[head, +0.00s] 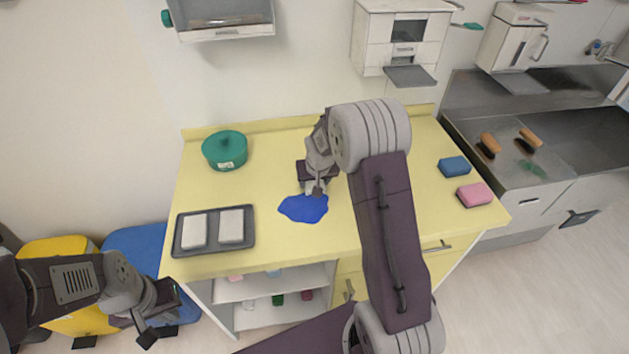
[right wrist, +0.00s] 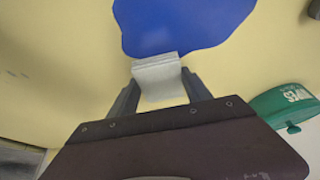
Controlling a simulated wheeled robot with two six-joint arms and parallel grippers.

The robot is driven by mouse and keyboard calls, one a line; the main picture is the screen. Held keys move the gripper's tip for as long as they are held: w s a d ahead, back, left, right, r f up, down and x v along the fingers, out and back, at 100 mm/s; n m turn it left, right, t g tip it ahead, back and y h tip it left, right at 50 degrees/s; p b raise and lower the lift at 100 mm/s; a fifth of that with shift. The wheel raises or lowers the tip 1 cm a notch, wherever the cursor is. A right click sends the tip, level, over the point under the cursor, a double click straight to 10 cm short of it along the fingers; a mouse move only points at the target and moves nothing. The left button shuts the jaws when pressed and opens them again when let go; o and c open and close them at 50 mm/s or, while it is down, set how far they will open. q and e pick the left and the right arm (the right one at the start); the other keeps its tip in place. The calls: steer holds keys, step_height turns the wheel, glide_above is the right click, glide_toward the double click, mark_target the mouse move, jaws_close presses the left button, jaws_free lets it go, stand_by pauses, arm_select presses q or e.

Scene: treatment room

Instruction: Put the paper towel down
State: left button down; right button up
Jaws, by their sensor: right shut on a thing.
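My right gripper (head: 316,189) is over the yellow counter and shut on a folded whitish paper towel. In the right wrist view the paper towel (right wrist: 159,77) sits between the two fingers (right wrist: 160,95), its far edge overlapping the rim of a blue spill (right wrist: 180,22). In the head view the blue spill (head: 302,209) lies flat on the counter just in front of the gripper. I cannot tell whether the towel touches the surface. My left gripper (head: 163,314) hangs at the lower left, off the counter, with its fingers apart and nothing between them.
A dark tray (head: 214,251) with two white pads lies at the counter's front left. A green tub (head: 225,151) stands behind it. A blue sponge (head: 454,167) and a pink sponge (head: 474,195) lie at the right. A sink unit (head: 510,175) adjoins. The counter's (head: 270,165) back middle is clear.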

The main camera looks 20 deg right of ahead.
steer(key=shift+s+f, duration=0.1)
steer(key=shift+f, duration=0.05)
steer(key=o, duration=1.3)
steer(key=shift+s, duration=0.1)
